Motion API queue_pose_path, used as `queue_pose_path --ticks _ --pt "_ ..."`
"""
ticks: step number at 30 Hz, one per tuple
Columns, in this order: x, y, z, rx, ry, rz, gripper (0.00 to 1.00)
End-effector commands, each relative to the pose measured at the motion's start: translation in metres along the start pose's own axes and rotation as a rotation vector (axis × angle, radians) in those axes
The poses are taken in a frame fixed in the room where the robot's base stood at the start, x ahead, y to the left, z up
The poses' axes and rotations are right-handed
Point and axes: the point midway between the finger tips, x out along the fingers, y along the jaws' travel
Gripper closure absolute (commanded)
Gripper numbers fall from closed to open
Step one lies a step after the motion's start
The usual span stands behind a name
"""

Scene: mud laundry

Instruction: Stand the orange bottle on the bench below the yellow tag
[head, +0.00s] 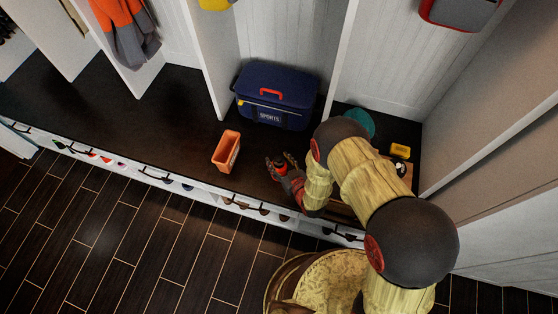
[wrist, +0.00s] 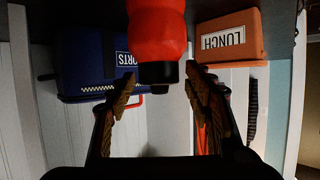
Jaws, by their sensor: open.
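The orange bottle (wrist: 157,35) fills the top middle of the wrist view, its dark cap pointing down in that picture. In the head view, only a small red-orange patch of the bottle (head: 281,168) shows at my fingertips. My gripper (head: 281,161) is low over the front of the dark bench (head: 165,120). In the wrist view its fingers (wrist: 158,82) are apart, one on each side of the cap, with visible gaps. A yellow shape (head: 214,4), cut off by the head view's top edge, is on the cubby wall; I cannot tell whether it is the tag.
An orange lunch box (head: 226,152) stands left of my gripper. A blue sports bag (head: 277,95) stands behind it. A teal round thing (head: 358,122) and a small yellow thing (head: 400,150) are on the right. Upright dividers (head: 208,60) split the bench. The bench's left part is clear.

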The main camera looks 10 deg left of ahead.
Motion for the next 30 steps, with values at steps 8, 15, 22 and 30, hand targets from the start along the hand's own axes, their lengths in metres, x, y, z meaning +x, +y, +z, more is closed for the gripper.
queue_pose_path --ticks 8,15,22,30 --pt "-0.004 0.0 -0.003 0.0 -0.001 0.0 0.49" --pt "-0.048 0.001 -0.005 0.001 -0.001 0.002 0.49" --pt "-0.093 0.001 -0.004 0.002 -0.002 0.002 0.49" --pt "-0.119 0.0 -0.003 0.001 0.0 0.001 0.49"
